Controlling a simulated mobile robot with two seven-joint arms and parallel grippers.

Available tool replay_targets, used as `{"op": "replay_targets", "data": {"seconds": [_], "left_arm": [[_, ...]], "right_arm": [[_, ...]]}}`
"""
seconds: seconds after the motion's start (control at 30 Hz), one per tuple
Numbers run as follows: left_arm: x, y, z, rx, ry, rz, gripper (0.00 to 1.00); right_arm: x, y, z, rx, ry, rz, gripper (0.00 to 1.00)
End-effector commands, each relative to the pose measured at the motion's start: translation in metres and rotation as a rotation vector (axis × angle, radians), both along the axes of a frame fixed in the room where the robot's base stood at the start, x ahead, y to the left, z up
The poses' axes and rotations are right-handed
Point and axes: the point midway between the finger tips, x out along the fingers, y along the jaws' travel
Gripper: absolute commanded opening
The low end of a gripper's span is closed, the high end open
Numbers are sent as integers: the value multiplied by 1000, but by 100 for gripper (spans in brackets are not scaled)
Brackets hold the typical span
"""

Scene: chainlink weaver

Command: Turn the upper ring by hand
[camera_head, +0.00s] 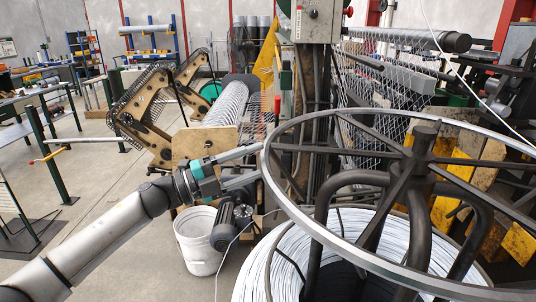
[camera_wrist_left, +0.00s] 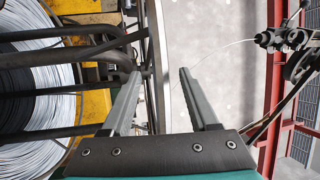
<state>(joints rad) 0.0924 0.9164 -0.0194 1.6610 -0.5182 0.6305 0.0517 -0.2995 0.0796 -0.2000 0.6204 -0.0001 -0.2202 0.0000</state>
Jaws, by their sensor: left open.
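The upper ring (camera_head: 390,110) is a large silver hoop with dark spokes meeting at a dark central hub (camera_head: 421,140), above a coil of white wire (camera_head: 262,270). My left gripper (camera_head: 259,162) is open at the hoop's left edge, its fingers pointing toward the rim. In the left wrist view, the open left gripper (camera_wrist_left: 160,74) has its two grey fingers apart. A thin upright strip, apparently the rim edge-on, shows between them, nearer the left finger. I cannot tell whether a finger touches it. My right gripper is out of view.
A white bucket (camera_head: 197,243) stands on the floor below my left gripper, with a dark motor (camera_head: 230,225) beside it. The weaving machine's column (camera_head: 314,85) rises behind the ring. Wire mesh (camera_head: 370,105) hangs at the back right. Open floor lies at the left.

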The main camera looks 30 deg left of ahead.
Motion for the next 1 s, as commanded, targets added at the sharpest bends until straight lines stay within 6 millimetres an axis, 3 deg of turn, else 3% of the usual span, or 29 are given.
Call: {"op": "replay_targets", "data": {"seconds": [0.3,0.7,1.0], "left_arm": [[22,-19,6,-1,-1,0,61],[25,-22,6,0,0,0,61],[25,-22,6,1,1,0,27]], "right_arm": [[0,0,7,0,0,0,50],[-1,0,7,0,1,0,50],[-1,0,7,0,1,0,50]]}}
